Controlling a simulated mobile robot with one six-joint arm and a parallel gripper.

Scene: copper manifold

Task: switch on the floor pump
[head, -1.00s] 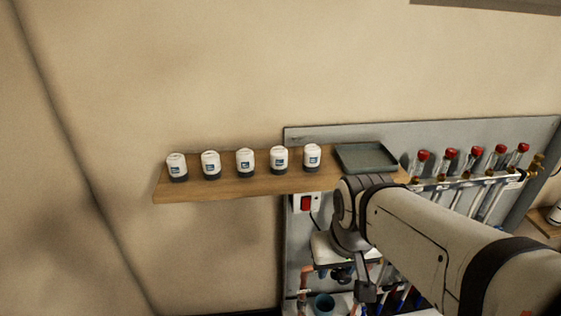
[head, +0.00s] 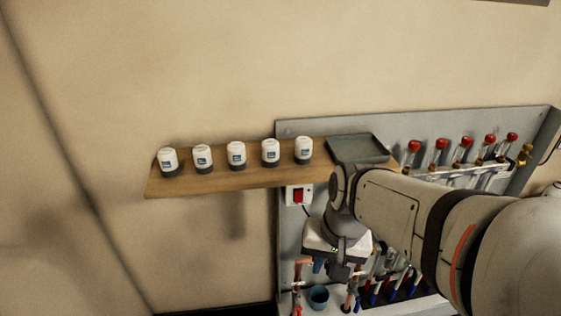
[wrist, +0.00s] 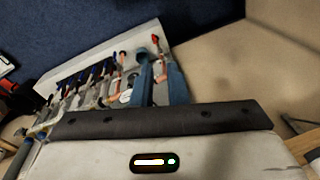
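A red rocker switch (head: 299,195) on a white plate is fixed to the grey panel, just under the wooden shelf. No label on it can be read, and I cannot tell its position. My gripper (head: 327,269) hangs below and to the right of this switch, pointing down, apart from it. In the wrist view its two blue fingers (wrist: 160,80) stand a narrow gap apart, with nothing clearly held between them. I cannot pick out a floor pump with certainty; a dark object with red parts (wrist: 12,88) at the left edge of the wrist view is unclear.
Several white jars (head: 236,155) and a grey-green tray (head: 357,149) stand on the shelf (head: 215,187). Red-capped tubes (head: 462,150) line the panel (head: 290,230) at right. The wall left of the panel is clear.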

